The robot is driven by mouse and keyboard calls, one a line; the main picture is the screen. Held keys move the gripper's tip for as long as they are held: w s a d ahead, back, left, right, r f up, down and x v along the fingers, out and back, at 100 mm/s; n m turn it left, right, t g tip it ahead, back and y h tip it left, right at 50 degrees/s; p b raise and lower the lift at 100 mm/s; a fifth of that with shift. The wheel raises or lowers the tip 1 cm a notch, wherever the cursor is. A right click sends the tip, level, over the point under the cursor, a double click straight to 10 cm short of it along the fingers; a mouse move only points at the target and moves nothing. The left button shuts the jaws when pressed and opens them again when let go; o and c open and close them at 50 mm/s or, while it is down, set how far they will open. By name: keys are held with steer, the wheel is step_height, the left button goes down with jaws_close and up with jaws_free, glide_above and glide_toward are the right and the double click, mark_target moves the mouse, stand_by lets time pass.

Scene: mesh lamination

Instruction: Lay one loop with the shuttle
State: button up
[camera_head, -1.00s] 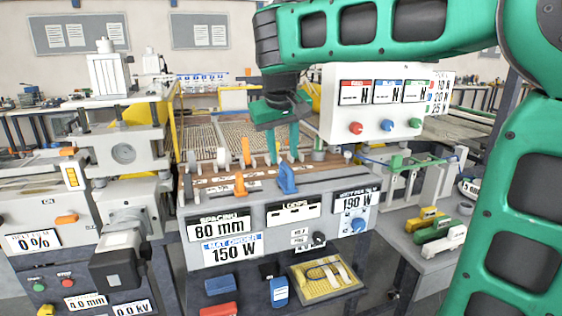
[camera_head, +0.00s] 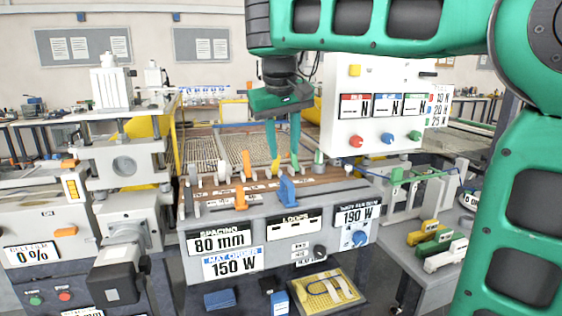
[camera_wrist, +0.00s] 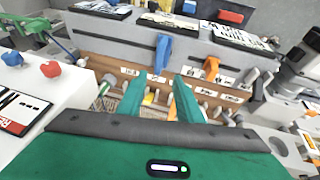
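My gripper (camera_head: 284,150) points down over the brown slotted board (camera_head: 225,192) on the grey bench (camera_head: 290,222). In the wrist view its two teal fingers (camera_wrist: 157,112) are spread apart with nothing clearly held between them. A row of small coloured pegs stands along the board: a white one (camera_head: 222,167), an orange one (camera_head: 247,164) and a yellow one (camera_head: 275,166). The yellow peg shows beyond the gap between the fingers in the wrist view (camera_wrist: 148,98). I cannot tell which piece is the shuttle. A pale mesh (camera_head: 208,148) lies behind the board.
A blue lever (camera_head: 288,190) and an orange lever (camera_head: 241,198) stand at the bench front. A white control box (camera_head: 375,105) rises right of the gripper. Yellow, green and white blocks (camera_head: 445,255) lie on the right side table. A grey press (camera_head: 125,168) stands left.

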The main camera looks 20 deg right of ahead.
steer(key=w+d+f+g, duration=0.1)
steer(key=w+f+g, duration=0.1)
steer(key=shift+w+d, duration=0.4)
steer(key=shift+w+d+f+g+y, duration=0.1)
steer(key=shift+w+d+g+y, duration=0.05)
steer(key=shift+w+g+y, duration=0.2)
steer(key=shift+w+g, duration=0.2)
steer(key=shift+g, duration=0.05)
glide_above(287, 179)
steer(key=shift+a+f+g, duration=0.2)
steer(key=shift+a+f, duration=0.05)
steer(key=shift+f, duration=0.6)
steer(key=shift+a+f+g, duration=0.2)
steer(key=shift+f, duration=0.65)
steer(key=shift+d+f, duration=0.15)
steer(key=shift+f, duration=0.75)
steer(key=shift+d+f, duration=0.1)
steer(key=shift+f, duration=0.8)
jaws_close()
